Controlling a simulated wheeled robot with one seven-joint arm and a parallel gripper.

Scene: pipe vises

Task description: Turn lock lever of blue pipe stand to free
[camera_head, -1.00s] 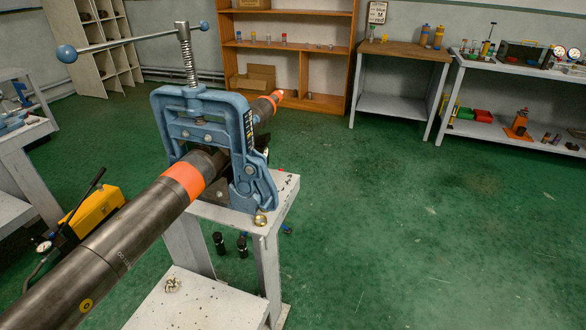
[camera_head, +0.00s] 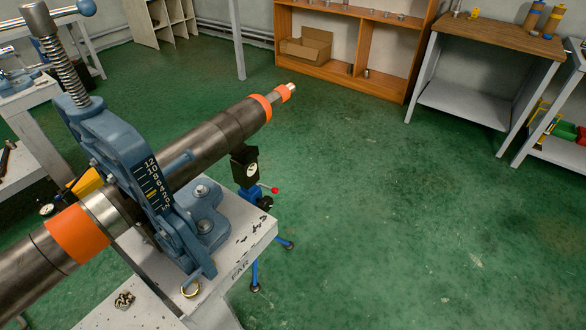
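The blue pipe stand (camera_head: 254,270) stands on the green floor behind the vise table, and its slim blue legs show below the table's edge. Its black head (camera_head: 244,166) with a round white disc sits under the long dark pipe (camera_head: 185,150). A short lever with a red knob (camera_head: 273,189) sticks out to the right just below the head. Part of the stand is hidden behind the table. My gripper is not in view.
A blue pipe vise (camera_head: 135,165) holds the pipe on a grey table (camera_head: 235,248) at the left. Open green floor (camera_head: 400,220) lies to the right. Shelves (camera_head: 345,50) and a workbench (camera_head: 495,45) stand at the back.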

